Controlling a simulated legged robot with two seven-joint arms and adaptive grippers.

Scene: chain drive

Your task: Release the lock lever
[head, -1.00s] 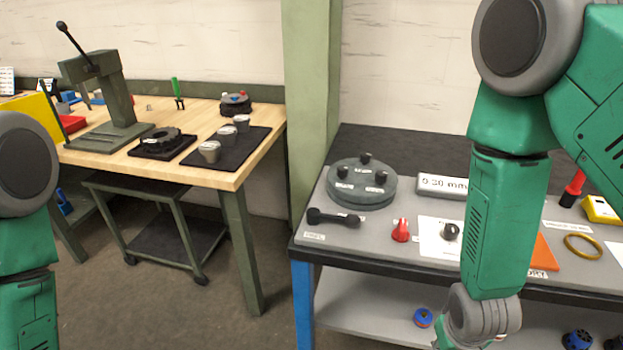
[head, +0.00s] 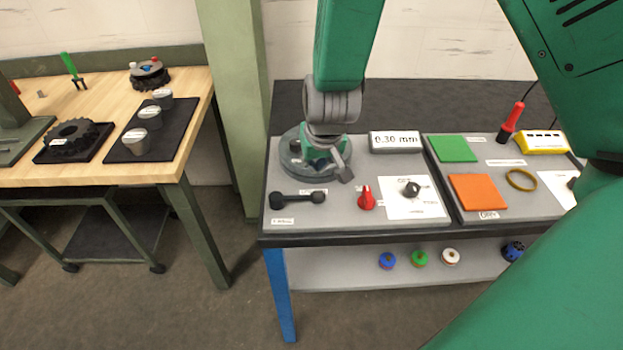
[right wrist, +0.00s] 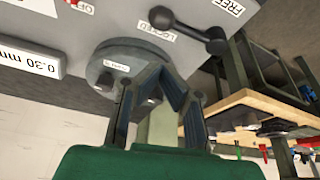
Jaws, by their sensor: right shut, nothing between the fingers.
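The lock lever (head: 298,198) is a black bar with rounded ends. It lies crosswise at the front left of the grey bench top. The right wrist view also shows the lever (right wrist: 190,32). There, one rounded end is beside the label LOCKED (right wrist: 157,31), and the label FREE (right wrist: 229,6) is apart from the bar. My right gripper (head: 342,172) is shut and empty, above the round grey disc (head: 290,165) behind the lever, and apart from the lever. The right wrist view shows its fingers (right wrist: 163,80) in front of the disc. My left gripper is out of view.
A red knob (head: 366,198) and a black knob (head: 410,188) stand right of the lever. A display (head: 395,141) reads 0.30 mm. Green (head: 453,148) and orange (head: 477,191) pads lie farther right. A green post (head: 235,100) stands behind left, beside a wooden table (head: 187,130).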

